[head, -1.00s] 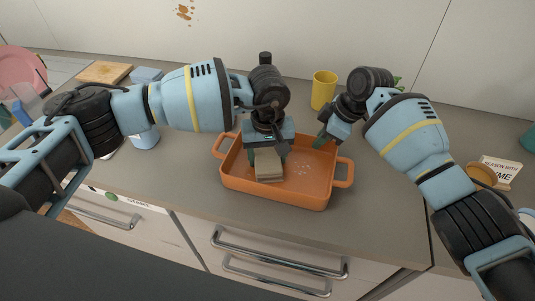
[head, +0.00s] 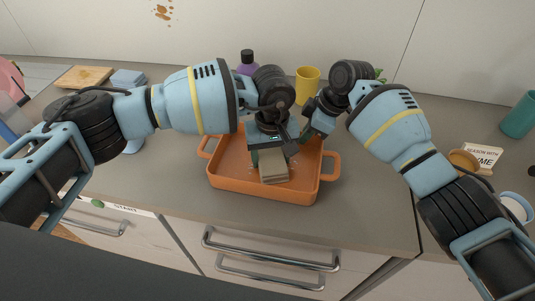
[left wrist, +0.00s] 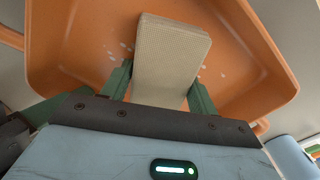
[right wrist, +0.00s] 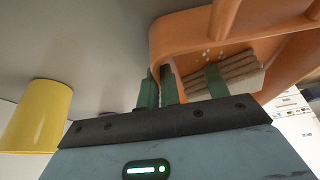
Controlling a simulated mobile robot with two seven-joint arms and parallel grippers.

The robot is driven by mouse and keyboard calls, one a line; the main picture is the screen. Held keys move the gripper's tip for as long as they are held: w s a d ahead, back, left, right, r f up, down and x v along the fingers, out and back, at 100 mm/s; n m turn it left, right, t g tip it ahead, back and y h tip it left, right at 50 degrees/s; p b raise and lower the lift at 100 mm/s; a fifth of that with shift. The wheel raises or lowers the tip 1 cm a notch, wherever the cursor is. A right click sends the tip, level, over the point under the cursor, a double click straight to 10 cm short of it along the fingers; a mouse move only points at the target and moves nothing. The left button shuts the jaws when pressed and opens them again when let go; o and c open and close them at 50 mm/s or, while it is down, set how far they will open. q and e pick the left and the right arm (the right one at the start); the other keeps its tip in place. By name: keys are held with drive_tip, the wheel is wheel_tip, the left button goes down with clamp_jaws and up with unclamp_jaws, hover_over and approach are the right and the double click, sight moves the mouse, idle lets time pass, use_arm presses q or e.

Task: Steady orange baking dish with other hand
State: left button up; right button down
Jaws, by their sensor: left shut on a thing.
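The orange baking dish (head: 240,188) stands on the counter with a handle at each end and pale specks on its floor. My left gripper (head: 272,156) is inside it, shut on a beige ribbed block (head: 274,174), like a sponge. In the left wrist view the block (left wrist: 172,55) sits between the green fingers. My right gripper (head: 305,136) is at the dish's back right rim. In the right wrist view its fingers (right wrist: 160,90) are close together, with the dish wall (right wrist: 162,50) between them. Their tips are partly hidden.
A yellow cup (head: 308,84) and a purple bottle (head: 246,69) stand behind the dish. A wooden board (head: 84,77) is at the back left. A small sign (head: 482,156) and a teal cup (head: 520,115) are at the right. The counter in front of the dish is clear.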

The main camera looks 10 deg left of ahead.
use_arm(q)
drive_tip(key=shift+d+f, duration=0.1)
drive_tip(key=shift+d, duration=1.1)
drive_tip(key=shift+s, duration=0.1)
drive_tip(key=shift+a, duration=1.6)
drive_tip(key=shift+w+a, duration=0.2)
drive_tip(key=shift+a, duration=1.5)
drive_tip(key=shift+d, duration=0.1)
